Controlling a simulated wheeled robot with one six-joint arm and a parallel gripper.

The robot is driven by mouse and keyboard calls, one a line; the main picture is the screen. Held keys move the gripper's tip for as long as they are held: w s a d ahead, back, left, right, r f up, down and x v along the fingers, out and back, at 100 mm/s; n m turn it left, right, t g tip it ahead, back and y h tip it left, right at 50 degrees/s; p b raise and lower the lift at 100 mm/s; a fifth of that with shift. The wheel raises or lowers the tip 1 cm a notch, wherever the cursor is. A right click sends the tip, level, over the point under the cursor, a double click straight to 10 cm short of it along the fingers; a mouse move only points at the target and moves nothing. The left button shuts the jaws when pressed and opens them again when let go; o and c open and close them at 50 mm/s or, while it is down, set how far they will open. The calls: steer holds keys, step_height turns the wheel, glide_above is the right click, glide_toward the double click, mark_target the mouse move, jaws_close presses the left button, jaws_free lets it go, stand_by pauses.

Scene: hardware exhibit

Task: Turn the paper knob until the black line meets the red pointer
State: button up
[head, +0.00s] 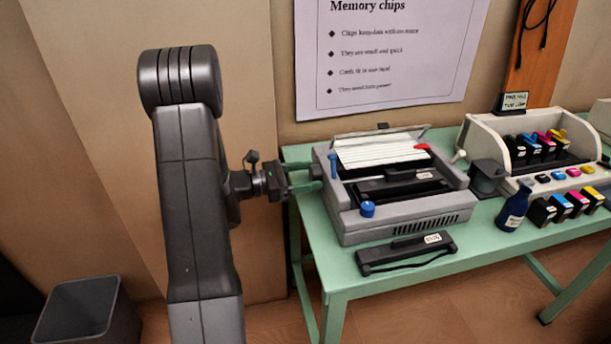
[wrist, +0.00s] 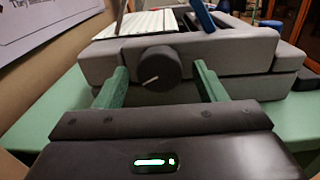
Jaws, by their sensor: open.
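A grey printer (head: 400,222) stands on the green table, with lined white paper (head: 378,152) in its top. A small red pointer (head: 421,147) sits by the paper's right edge. I cannot make out which line on the paper is the black one. My gripper (head: 305,177) is at the printer's left side. In the wrist view its green fingers stand open on either side of the knob, with visible gaps.
The printer has a blue lever (head: 333,166) and a blue cap (head: 367,209). A black cartridge (head: 405,253) lies in front of it. A dark blue bottle (head: 513,208) and a cream rack (head: 480,134) of ink cartridges stand at right. A grey bin (head: 84,312) is on the floor at left.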

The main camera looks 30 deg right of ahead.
steer(key=c, duration=1)
steer(key=shift+o, duration=0.2)
steer(key=shift+r+n+p, duration=0.1)
steer(key=shift+n+p, duration=0.2)
steer(key=shift+p, duration=0.15)
steer(key=shift+r+n+p, duration=0.1)
steer(key=shift+n+p, duration=0.5)
steer(key=shift+p, duration=0.15)
steer(key=n+p, duration=0.2)
steer(key=p, duration=0.1)
steer(key=shift+r, duration=0.1)
steer(key=n+p, duration=0.5)
steer(key=shift+n, duration=0.4)
steer(key=n+p, duration=0.4)
steer(key=shift+f+n+g+p, duration=0.15)
steer(key=shift+n+p, duration=0.55)
steer(key=shift+n, duration=0.5)
steer(key=shift+f+n+g+p, duration=0.15)
steer(key=shift+n+p, duration=0.55)
steer(key=shift+n, duration=0.5)
